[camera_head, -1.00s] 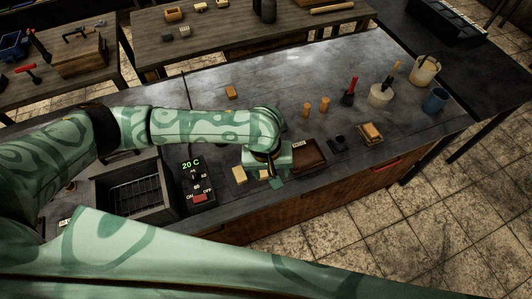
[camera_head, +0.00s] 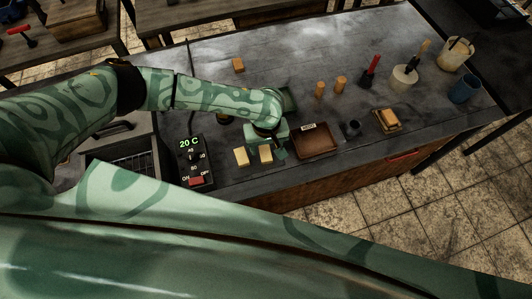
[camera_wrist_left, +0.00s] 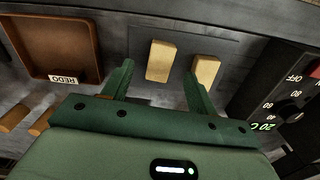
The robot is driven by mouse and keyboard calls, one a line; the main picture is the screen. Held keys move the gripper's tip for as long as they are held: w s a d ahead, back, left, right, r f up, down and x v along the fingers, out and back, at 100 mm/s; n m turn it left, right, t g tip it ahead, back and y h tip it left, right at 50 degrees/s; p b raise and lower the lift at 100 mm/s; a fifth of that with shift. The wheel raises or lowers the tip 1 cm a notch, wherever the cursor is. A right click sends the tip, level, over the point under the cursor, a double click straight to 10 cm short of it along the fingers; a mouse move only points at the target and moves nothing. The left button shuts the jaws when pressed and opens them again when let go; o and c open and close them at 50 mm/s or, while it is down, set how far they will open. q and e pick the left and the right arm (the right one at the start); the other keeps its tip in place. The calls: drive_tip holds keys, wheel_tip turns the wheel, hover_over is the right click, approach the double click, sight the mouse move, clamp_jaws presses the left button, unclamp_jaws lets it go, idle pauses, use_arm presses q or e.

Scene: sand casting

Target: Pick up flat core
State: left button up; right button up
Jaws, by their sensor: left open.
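Two small tan blocks, which look like cores, lie side by side near the bench's front edge. The one nearer the tray (camera_head: 265,154) shows in the left wrist view (camera_wrist_left: 161,61) ahead of and roughly between my fingertips. The other block (camera_head: 241,157) lies beside the thermostat, and in the left wrist view (camera_wrist_left: 206,70) it sits just beyond one fingertip. I cannot tell which is the flat core. My left gripper (camera_wrist_left: 158,80) is open and empty, close above the bench; it partly shows in the head view (camera_head: 272,144). My right gripper is out of view.
A brown tray labelled REDO (camera_head: 315,143) stands just right of the gripper. A control box reading 20 C (camera_head: 193,160) stands left. The bench's back middle is clear.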

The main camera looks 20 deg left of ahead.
sight(266, 155)
use_arm(q)
wheel_tip(266, 155, down, 4)
drive_tip(key=shift+s+r+b, duration=0.1)
drive_tip(key=shift+s+b, duration=0.05)
drive_tip(key=shift+b, duration=0.6)
drive_tip(key=shift+c, duration=0.4)
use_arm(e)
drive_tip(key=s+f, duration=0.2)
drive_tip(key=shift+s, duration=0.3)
use_arm(q)
drive_tip(key=c, duration=1)
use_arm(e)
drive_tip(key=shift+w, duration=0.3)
